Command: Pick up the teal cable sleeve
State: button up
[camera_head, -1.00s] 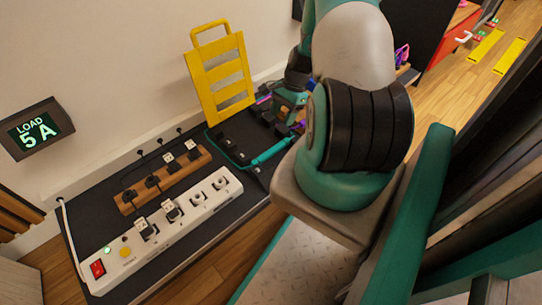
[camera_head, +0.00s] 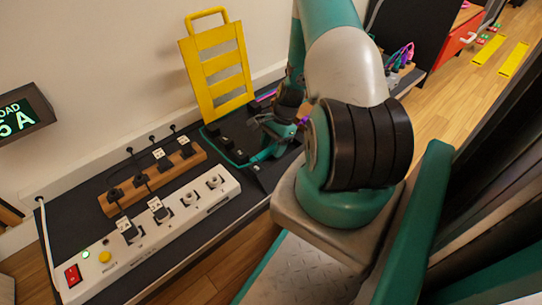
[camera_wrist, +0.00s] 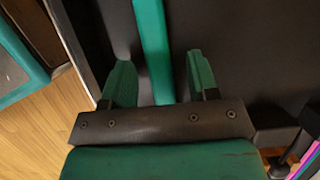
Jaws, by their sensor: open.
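The teal cable sleeve (camera_wrist: 151,40) is a long, narrow teal bar on a dark surface. In the wrist view it runs from the top edge down between the two green fingers of my gripper (camera_wrist: 159,72). The fingers are open, one on each side, with a gap to the sleeve on both sides. In the head view the sleeve (camera_head: 262,156) lies on the black bench top, right of the power strip, partly hidden by my gripper (camera_head: 275,132) above it. I cannot tell the exact height of the fingers over the sleeve.
A white power strip (camera_head: 185,219) and a wooden block with plugs (camera_head: 185,166) lie left on the bench (camera_head: 82,200). A yellow slotted panel (camera_head: 218,68) stands behind. A load display (camera_head: 18,118) is on the wall. Pink and purple cables (camera_wrist: 306,163) are at the wrist view's lower right.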

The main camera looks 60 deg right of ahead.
grip_shut()
dwell(0.3)
